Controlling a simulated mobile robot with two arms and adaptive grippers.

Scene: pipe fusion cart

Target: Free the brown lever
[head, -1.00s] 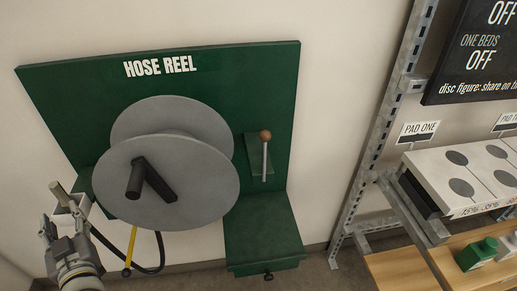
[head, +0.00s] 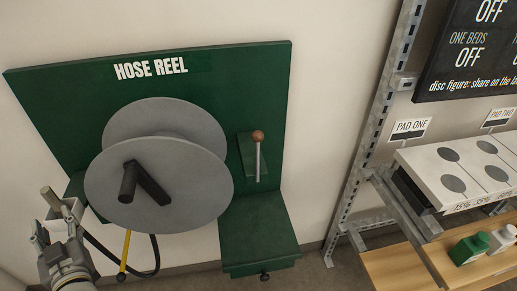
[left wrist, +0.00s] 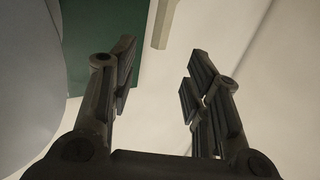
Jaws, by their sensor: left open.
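The lever (head: 258,158) has a brown ball knob (head: 258,136) on a grey rod. It stands nearly upright against a small green plate at the right of the hose reel's green board (head: 215,85). My left gripper (head: 56,232) is at the lower left of the head view, beyond the reel and well away from the lever. The left wrist view shows its two fingers (left wrist: 158,85) spread with nothing between them. A pale tan bar (head: 54,201) is just above the gripper, and a similar bar (left wrist: 164,22) shows beyond the fingers in the left wrist view. My right gripper is out of view.
The large grey reel (head: 195,180) with its black crank (head: 128,182) stands between my left gripper and the lever. A green box (head: 255,240) with a dark knob juts out below the lever. A black hose hangs below the reel. A metal rack (head: 375,120) stands at right.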

